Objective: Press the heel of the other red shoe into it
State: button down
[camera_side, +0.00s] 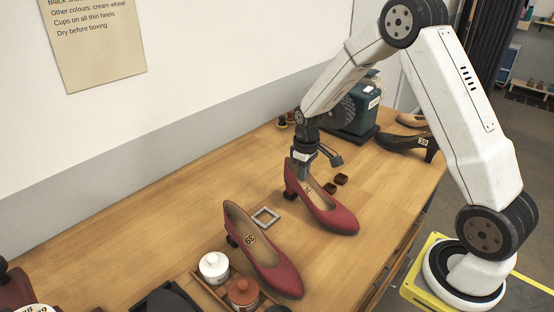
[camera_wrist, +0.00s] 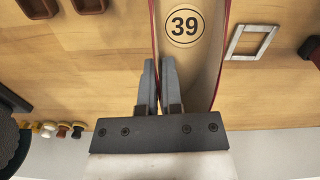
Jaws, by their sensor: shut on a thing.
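The far red shoe (camera_side: 330,212) stands upright on the table, with a round 39 label inside that also shows in the wrist view (camera_wrist: 185,25). My gripper (camera_side: 307,172) is at the back of this shoe, its fingers (camera_wrist: 160,85) closed close together at the shoe's rear rim. The bottom of its heel looks dark; I cannot tell whether a cup is on it. The other red shoe (camera_side: 268,257) stands nearer, also with a dark heel bottom. Two dark brown square cups (camera_side: 341,179) lie beside the far shoe, and also show in the wrist view (camera_wrist: 38,6).
A grey square frame (camera_side: 265,217) lies between the shoes. A white jar (camera_side: 214,267) and a brown-red jar (camera_side: 243,291) stand in a wooden tray at the front. A dark shoe (camera_side: 405,140) and a blue-green machine (camera_side: 353,112) stand at the back.

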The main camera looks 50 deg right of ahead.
jog(key=shift+f, duration=0.25)
jog(key=c, duration=0.7)
grip_release()
jog(key=shift+r, duration=3.85)
jog(key=shift+a, duration=0.1)
jog(key=s+a+m+t, duration=0.1)
jog(key=s+a+t, duration=0.1)
jog(key=s+a, duration=0.9)
jog(key=shift+s+a+t, duration=0.25)
jog(key=shift+s+t, duration=0.05)
jog(key=shift+s, duration=1.75)
